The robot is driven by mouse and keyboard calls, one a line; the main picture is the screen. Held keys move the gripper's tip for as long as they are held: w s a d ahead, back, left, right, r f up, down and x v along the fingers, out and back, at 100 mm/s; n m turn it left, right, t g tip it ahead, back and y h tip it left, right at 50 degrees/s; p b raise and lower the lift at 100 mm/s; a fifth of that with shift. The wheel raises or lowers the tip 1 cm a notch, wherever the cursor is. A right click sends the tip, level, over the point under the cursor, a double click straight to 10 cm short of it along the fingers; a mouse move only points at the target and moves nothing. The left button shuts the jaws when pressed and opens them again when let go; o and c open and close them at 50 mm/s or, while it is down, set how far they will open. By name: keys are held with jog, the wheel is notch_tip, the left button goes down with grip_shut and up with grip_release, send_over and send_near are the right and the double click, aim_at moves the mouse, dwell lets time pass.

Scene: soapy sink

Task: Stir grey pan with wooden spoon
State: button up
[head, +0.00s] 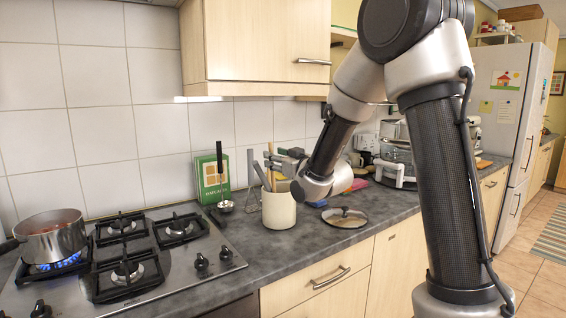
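The grey pan (62,241) sits on the lit left burner of the stove, with reddish food inside and its dark handle pointing left. A cream utensil crock (279,209) stands on the dark counter right of the stove, holding several utensils. A thin wooden handle (270,149) rises from it, perhaps the wooden spoon; its lower end is hidden in the crock.
A glass lid (345,217) lies on the counter right of the crock. A wall cabinet (265,45) hangs above. The other burners (122,228) are empty.

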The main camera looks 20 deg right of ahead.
jog(key=shift+x, duration=1.65)
jog(key=shift+c, duration=0.3)
grip_shut()
